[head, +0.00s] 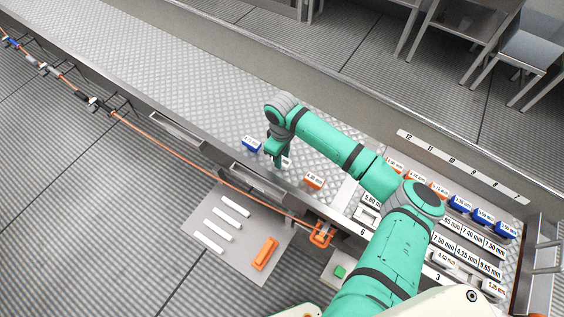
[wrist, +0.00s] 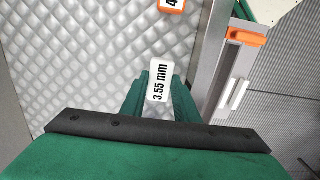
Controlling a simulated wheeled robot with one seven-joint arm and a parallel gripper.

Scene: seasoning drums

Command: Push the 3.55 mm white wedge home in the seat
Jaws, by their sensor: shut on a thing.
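The white wedge (wrist: 160,82), labelled 3.55 mm, is between the two green fingers of my gripper (wrist: 154,98) in the wrist view. The gripper is shut on it, and the label faces the camera. In the head view my gripper (head: 279,163) points down over the patterned metal deck, between a blue block and an orange block. Only a small white bit of the wedge (head: 287,162) shows there. I cannot tell whether the wedge touches the deck. I cannot pick out the seat for certain; no empty seat shows under the wedge.
The blue block (head: 251,144) and orange block (head: 313,181) stand near the gripper. A rack of labelled white, orange and blue blocks (head: 460,204) fills the right, partly behind my arm. An orange clamp (head: 321,234) sits at the front edge. The deck at upper left is clear.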

